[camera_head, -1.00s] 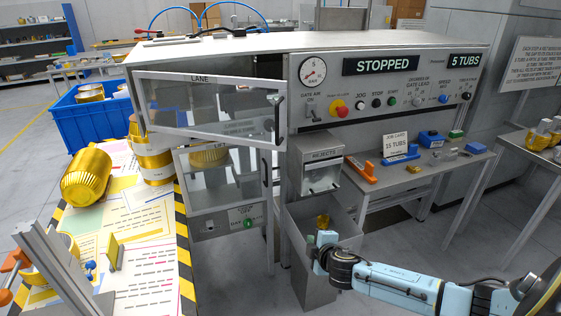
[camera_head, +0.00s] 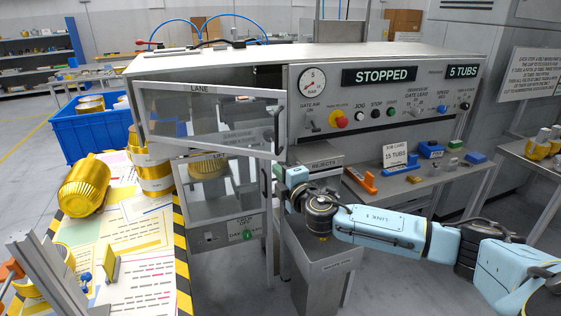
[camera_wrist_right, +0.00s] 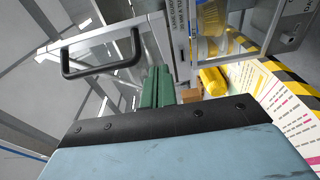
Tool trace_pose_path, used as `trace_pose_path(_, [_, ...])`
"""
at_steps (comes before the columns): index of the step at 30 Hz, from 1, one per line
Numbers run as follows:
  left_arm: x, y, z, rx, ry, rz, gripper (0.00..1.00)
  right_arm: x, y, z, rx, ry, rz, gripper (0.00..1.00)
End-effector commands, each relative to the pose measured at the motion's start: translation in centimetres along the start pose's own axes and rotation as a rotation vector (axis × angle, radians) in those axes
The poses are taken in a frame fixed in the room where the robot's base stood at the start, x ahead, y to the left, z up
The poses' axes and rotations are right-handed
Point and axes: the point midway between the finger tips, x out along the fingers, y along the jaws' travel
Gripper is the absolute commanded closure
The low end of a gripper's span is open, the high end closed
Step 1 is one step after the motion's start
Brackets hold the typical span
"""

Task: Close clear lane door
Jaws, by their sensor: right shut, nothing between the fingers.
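The clear lane door (camera_head: 210,118) is a see-through panel in a pale frame marked LANE, in the upper left of the machine front. It stands ajar, with a dark gap above it. Its dark handle (camera_head: 281,112) is at its right edge. My right gripper (camera_head: 280,174) is just below the door's lower right corner, beside the lower clear LIFT door (camera_head: 215,188). In the wrist view its green fingers (camera_wrist_right: 157,88) are together and empty, with a black handle (camera_wrist_right: 105,55) up and left of them. I cannot tell whether they touch anything. My left gripper is out of view.
Gold tubs (camera_head: 84,186) and a striped-edge table (camera_head: 182,260) are at left.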

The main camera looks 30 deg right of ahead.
Motion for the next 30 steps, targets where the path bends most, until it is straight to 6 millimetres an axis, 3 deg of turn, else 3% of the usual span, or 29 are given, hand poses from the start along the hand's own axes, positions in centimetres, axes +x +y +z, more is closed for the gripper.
trace_pose_path(4, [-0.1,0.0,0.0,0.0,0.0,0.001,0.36,2.6,0.1,-0.1,0.002,-0.001,0.002,1.0])
trace_pose_path(10, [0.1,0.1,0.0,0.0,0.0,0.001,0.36,4.3,0.0,2.1,0.0,-0.002,0.001,1.0])
trace_pose_path(26, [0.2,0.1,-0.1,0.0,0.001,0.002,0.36,5.0,-0.1,2.9,0.001,-0.001,-0.001,1.0])
trace_pose_path(30, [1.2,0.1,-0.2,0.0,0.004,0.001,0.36,5.5,-0.4,5.2,-0.003,-0.021,-0.001,1.0])
